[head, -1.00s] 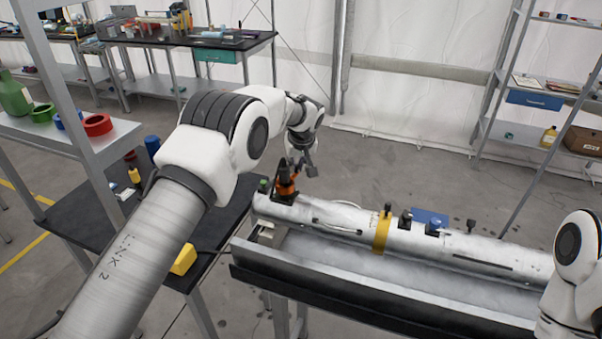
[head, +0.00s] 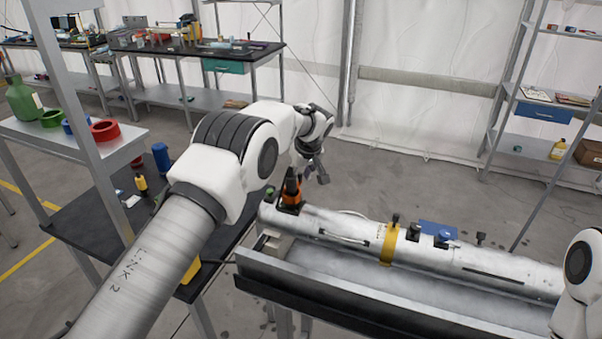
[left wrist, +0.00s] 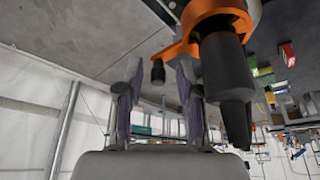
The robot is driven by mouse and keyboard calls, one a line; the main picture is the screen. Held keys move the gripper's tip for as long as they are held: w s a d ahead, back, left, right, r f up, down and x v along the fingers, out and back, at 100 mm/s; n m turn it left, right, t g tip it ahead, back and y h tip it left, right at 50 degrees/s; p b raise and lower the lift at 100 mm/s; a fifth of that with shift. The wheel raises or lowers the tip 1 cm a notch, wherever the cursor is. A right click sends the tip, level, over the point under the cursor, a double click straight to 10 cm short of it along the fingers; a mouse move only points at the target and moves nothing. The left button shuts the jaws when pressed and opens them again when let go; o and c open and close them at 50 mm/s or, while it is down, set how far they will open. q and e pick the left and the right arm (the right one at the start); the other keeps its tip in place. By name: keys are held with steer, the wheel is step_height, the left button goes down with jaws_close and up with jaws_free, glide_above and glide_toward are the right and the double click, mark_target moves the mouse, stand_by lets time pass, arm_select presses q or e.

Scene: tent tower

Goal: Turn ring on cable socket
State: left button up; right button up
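The cable socket stands on the left end of a long silver cylinder (head: 340,229). It has an orange ring (head: 290,197) around its base and a black cable plug (head: 291,180) upright in it. My left gripper (head: 317,168) is just above and right of the socket, apart from it. In the left wrist view the gripper (left wrist: 156,78) has its two fingers spread, with nothing held. The orange ring (left wrist: 196,38) and its dark peg (left wrist: 158,71) show beyond the fingers; the peg appears between them. The black plug (left wrist: 225,80) is beside the right finger. My right gripper is out of view.
The cylinder lies in a grey trough (head: 350,300) and has a yellow band (head: 388,244) and several black knobs. A blue box (head: 437,229) is behind it. A black table (head: 85,222) and a shelf with a red ring (head: 105,130) stand left.

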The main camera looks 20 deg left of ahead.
arm_select(q)
steer(key=shift+w+a, duration=0.1)
steer(key=shift+r, duration=0.1)
steer(key=v, duration=1.1)
steer(key=shift+r, duration=0.3)
